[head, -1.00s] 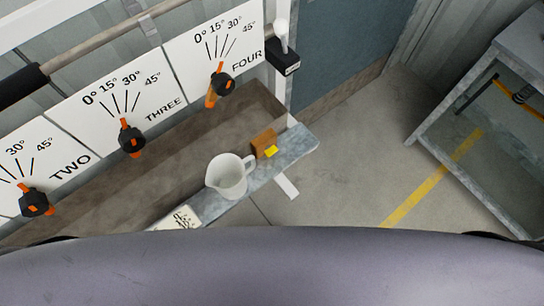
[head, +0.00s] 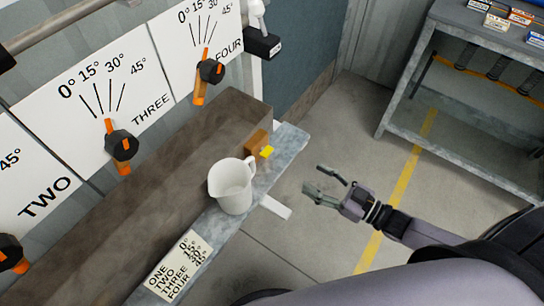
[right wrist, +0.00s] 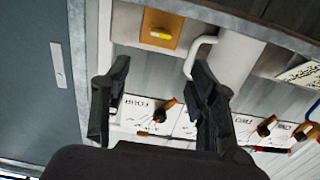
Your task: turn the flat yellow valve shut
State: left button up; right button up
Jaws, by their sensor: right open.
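A small flat yellow piece (head: 266,152), likely the yellow valve, sits at the front of an orange-brown block (head: 255,141) on the grey ledge. In the right wrist view the yellow piece (right wrist: 161,36) lies on its orange-brown backing (right wrist: 152,23), above the gap between my fingers. My right gripper (head: 325,186) is open and empty, out over the floor to the right of the ledge and apart from the valve. Its two dark fingers (right wrist: 157,85) are spread wide in the wrist view. My left gripper is not in view.
A white jug (head: 231,188) stands on the grey ledge (head: 283,150) beside the block, with its handle towards it. A label card (head: 178,266) lies nearer. Black-orange knobs (head: 121,146) line the wall panels. A metal table (head: 400,120) stands right; floor between is clear.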

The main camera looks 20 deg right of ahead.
aim_at(270, 153)
jog(key=x, duration=1.4)
jog(key=shift+a, duration=0.15)
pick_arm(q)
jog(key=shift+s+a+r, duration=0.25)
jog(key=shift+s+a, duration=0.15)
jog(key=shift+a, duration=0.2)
pick_arm(e)
jog(key=shift+c, duration=0.5)
jog(key=c, duration=1.1)
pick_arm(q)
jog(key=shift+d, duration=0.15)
pick_arm(e)
jog(key=shift+o, duration=0.2)
